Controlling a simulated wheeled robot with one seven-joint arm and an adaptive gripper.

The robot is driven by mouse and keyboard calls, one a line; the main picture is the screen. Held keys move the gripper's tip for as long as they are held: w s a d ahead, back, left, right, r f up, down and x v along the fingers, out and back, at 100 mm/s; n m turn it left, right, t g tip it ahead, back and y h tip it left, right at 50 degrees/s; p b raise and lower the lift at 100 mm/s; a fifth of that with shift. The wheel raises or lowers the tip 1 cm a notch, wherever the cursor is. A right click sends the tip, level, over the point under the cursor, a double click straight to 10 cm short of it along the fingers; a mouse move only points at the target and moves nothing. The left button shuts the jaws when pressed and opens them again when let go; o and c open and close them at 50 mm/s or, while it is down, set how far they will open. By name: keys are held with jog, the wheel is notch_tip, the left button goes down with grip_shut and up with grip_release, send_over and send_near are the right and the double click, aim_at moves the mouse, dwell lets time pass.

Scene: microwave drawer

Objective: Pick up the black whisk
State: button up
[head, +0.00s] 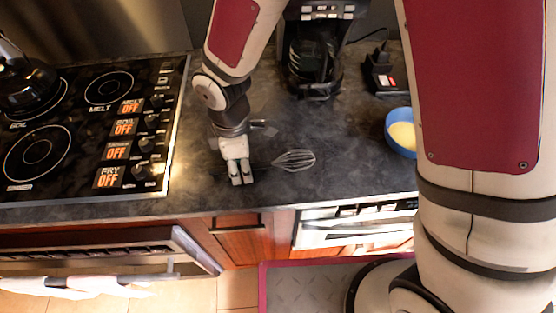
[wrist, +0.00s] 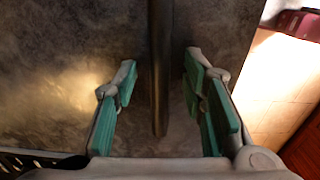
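The black whisk lies on the dark stone counter (head: 340,174), with its wire head (head: 295,160) pointing right in the head view. In the wrist view its black handle (wrist: 160,70) runs down from the top edge and ends between my fingers. My gripper (head: 241,181) is over the handle side of the whisk, left of the wire head. In the wrist view my gripper (wrist: 163,95) is open, with a green-padded finger on each side of the handle and a gap on both sides. Most of the handle is hidden by my gripper in the head view.
A stove (head: 85,130) with round burners and a kettle (head: 25,85) is at left. A coffee maker (head: 313,55) stands behind the whisk. A blue bowl (head: 391,135) with yellow contents is at right, partly behind my body. The counter's front edge runs close to my gripper.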

jog(key=shift+f, duration=0.2)
grip_shut()
jog(key=shift+r, duration=0.2)
jog(key=shift+w+r, duration=0.1)
jog(key=shift+r, duration=0.5)
notch_tip(320, 180, up, 2)
jog(key=shift+d+r, duration=0.15)
jog(key=s+d+r+p, duration=0.1)
jog(key=s+d+p, duration=0.5)
jog(key=s+d, duration=0.4)
jog(key=shift+s+d+r, duration=0.15)
jog(key=shift+s+d, duration=0.25)
jog(key=shift+s, duration=0.45)
